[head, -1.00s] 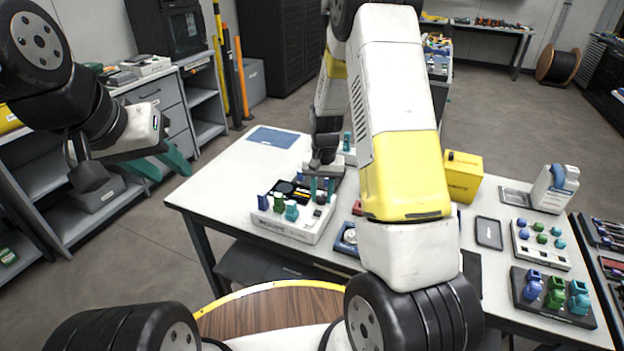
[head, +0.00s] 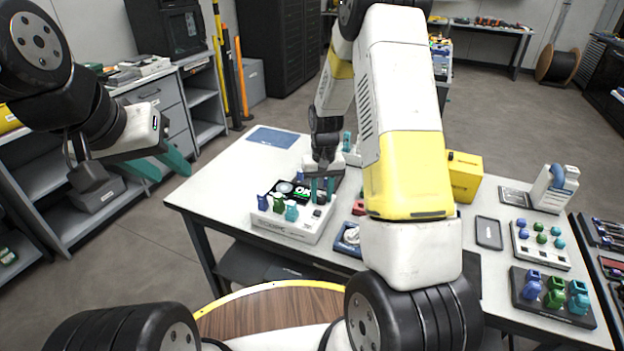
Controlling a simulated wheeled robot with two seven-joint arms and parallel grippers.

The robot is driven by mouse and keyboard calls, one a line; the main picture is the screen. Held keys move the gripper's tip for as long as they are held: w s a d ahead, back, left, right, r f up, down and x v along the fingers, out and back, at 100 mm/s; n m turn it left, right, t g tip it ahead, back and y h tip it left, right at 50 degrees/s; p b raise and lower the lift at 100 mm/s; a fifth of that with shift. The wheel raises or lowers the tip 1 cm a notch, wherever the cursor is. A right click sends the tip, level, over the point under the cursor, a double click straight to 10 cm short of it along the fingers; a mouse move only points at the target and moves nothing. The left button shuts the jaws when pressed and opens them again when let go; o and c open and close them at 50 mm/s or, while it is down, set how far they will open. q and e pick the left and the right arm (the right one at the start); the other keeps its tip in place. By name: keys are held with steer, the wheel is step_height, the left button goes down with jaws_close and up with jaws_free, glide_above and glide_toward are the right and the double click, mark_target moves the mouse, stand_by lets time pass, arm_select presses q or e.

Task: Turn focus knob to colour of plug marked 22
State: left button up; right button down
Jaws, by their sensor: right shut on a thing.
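A white box-shaped instrument (head: 290,228) stands near the front left of the white table. Blue (head: 263,202), green (head: 278,203) and teal (head: 291,211) plugs stand in a row along its front left. Its black top panel (head: 284,187) has a lit display with white and green marks, too small to read. My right gripper (head: 322,190) points down over the instrument's right part, its teal fingers shut on a small dark knob (head: 321,198) that they partly hide. No number 22 is legible. My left gripper (head: 163,166) hangs empty left of the table, its teal fingers apart.
At the table's right are a rack of small coloured caps (head: 541,262) and a dark block with blue, green and teal plugs (head: 527,302). A yellow box (head: 464,177) and white dispenser (head: 553,190) stand behind. A blue mat (head: 272,137) lies at the far left. My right arm hides the table's middle.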

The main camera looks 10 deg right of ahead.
steer(key=c, duration=1.3)
jaws_free()
steer(key=shift+c, duration=0.2)
steer(key=shift+r, duration=0.1)
step_height(320, 180, up, 8)
steer(key=shift+d+f, duration=0.1)
steer(key=shift+f, duration=0.05)
steer(key=shift+r, duration=0.3)
step_height(320, 180, up, 8)
steer(key=t, duration=0.1)
glide_above(322, 197)
steer(key=s, duration=0.4)
steer(key=s+a+r+t+y, duration=0.1)
steer(key=s+r+t, duration=0.1)
steer(key=s+r, duration=0.55)
steer(key=s+a+r+t+y, duration=0.1)
steer(key=s+r+t, duration=0.2)
steer(key=s, duration=0.9)
step_height(322, 197, up, 3)
steer(key=shift+s+r+n, duration=0.1)
steer(key=shift+s+n, duration=0.3)
